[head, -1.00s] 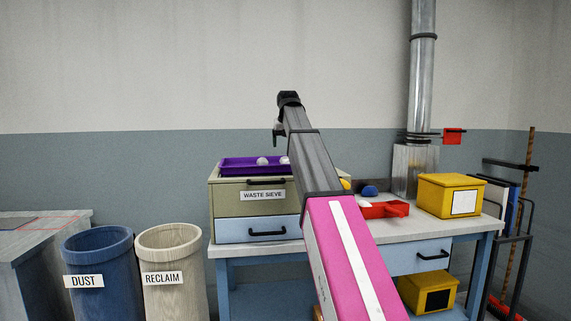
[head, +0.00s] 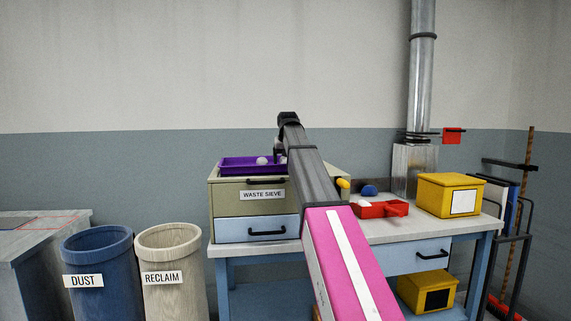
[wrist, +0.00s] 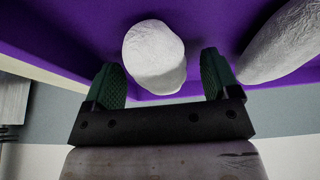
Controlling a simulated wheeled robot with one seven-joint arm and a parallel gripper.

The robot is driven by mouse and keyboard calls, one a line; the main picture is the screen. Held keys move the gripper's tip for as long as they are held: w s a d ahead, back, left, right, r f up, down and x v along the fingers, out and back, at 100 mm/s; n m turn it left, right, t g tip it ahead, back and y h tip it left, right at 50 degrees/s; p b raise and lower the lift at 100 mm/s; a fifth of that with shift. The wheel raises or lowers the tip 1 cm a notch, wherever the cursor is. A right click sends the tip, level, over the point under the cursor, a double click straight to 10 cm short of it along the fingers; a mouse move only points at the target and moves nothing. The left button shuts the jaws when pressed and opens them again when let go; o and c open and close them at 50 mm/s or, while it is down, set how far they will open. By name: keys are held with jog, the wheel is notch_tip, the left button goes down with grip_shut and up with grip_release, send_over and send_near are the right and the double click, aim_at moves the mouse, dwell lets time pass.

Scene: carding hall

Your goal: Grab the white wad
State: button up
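A white wad (wrist: 153,55) lies in the purple tray (head: 232,169), at the middle of the wrist view. My gripper (wrist: 161,68) is open, with one green finger on each side of this wad. There are gaps between the wad and both fingers. A second white wad (wrist: 285,43) lies to the right in the wrist view, outside the fingers. In the head view one white wad (head: 262,160) shows in the tray, left of my gripper (head: 280,154). My arm mostly hides that part of the tray.
The tray sits on the waste sieve cabinet (head: 228,193), on a workbench (head: 440,236). To the right are a red scoop-like tray (head: 380,209), a blue ball (head: 369,190) and a yellow box (head: 447,197). The dust (head: 97,262) and reclaim (head: 170,255) bins stand at left.

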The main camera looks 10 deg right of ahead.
jog(key=c, duration=0.8)
jog(key=shift+r, duration=0.15)
